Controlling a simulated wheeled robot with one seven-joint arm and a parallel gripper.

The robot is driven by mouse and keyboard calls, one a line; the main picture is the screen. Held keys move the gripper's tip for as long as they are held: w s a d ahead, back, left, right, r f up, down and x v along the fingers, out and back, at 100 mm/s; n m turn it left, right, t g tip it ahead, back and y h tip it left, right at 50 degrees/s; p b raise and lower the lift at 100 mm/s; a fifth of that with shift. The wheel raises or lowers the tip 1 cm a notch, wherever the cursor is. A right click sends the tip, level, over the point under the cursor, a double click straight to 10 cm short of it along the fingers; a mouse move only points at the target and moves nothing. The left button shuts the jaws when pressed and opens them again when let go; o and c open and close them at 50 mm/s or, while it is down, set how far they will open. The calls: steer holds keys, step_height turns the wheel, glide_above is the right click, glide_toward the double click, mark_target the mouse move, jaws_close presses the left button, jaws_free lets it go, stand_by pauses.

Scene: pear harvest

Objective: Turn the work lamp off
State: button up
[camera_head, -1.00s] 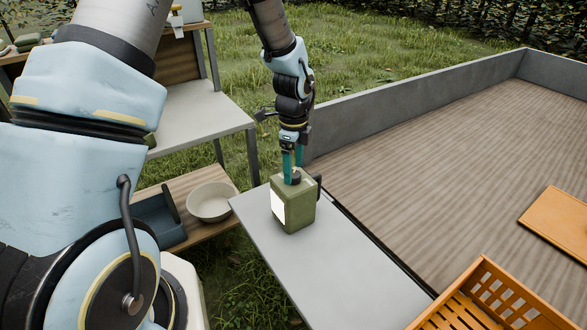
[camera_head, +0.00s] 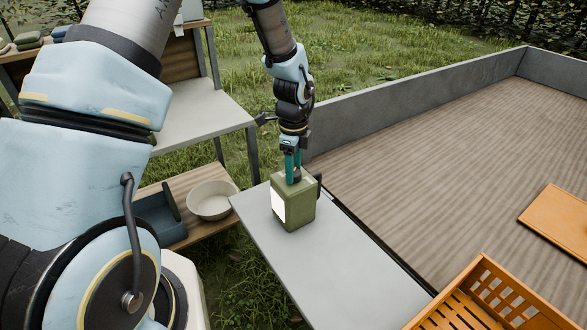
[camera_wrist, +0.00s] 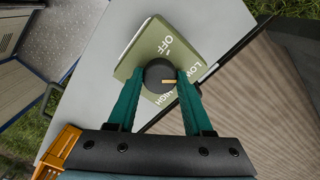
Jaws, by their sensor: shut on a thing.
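The work lamp (camera_head: 296,212) is an olive-green box standing upright on the grey table, with a bright white panel on its left face. Its top shows OFF, LOW and HIGH markings in the wrist view, around a round dark knob (camera_wrist: 155,72). An orange mark on the knob points right, roughly toward LOW. My gripper (camera_head: 293,178) points straight down at the lamp's top. In the wrist view its teal fingers (camera_wrist: 160,77) are shut on the knob, one on each side. In the head view the fingers largely hide the knob.
The grey tabletop (camera_head: 345,270) is bare in front of the lamp. An orange slatted crate (camera_head: 478,290) stands at the lower right, and an orange board (camera_head: 560,228) lies on the wooden deck. A cream bowl (camera_head: 211,200) and a dark blue bin (camera_head: 160,218) sit on the wooden shelf at left.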

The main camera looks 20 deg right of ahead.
jaws_close()
steer(key=shift+n, duration=0.3)
steer(key=n, duration=0.6)
steer(key=shift+b, duration=0.4)
steer(key=n, duration=0.3)
steer(key=shift+n, duration=2.2)
steer(key=o, duration=1)
jaws_free()
steer(key=shift+c, duration=0.2)
